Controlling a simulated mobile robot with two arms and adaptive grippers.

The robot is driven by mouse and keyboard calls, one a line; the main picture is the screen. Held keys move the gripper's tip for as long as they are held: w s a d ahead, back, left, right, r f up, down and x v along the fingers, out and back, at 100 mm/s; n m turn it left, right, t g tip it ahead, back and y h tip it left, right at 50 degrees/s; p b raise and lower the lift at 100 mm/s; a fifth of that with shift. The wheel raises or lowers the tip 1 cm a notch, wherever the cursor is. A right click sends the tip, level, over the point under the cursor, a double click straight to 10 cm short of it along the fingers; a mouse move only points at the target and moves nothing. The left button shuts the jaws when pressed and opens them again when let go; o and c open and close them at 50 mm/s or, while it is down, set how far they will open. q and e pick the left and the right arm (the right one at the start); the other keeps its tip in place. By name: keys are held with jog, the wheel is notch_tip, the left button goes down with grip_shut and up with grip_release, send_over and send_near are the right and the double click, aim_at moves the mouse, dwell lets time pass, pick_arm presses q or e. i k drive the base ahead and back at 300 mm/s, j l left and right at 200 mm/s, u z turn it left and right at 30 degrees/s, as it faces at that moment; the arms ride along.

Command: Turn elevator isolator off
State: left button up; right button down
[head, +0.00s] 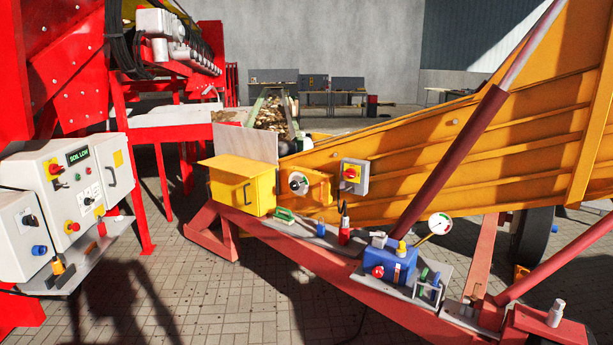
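A grey switch box with a red and yellow rotary switch (350,173) is mounted on the side of the orange elevator (400,160), right of centre. It looks like the elevator isolator; I cannot read any label on it, and the switch position is too small to tell. Just left of it, a round grey dial with a dark centre (298,183) sits on an orange panel. Neither of my grippers is in view.
A yellow box (242,184) with a handle stands left of the dial. Below, a red frame carries trays with small tools and a blue unit (390,263). White control cabinets (75,190) with another red-yellow switch (55,169) stand at left. Paved floor (200,290) lies clear between.

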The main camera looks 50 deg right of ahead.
aim_at(351, 174)
jog(key=z, duration=1.9)
jog(key=i+z, duration=0.15)
jog(key=z, duration=0.25)
jog(key=i+j+z, duration=0.15)
jog(key=z, duration=0.2)
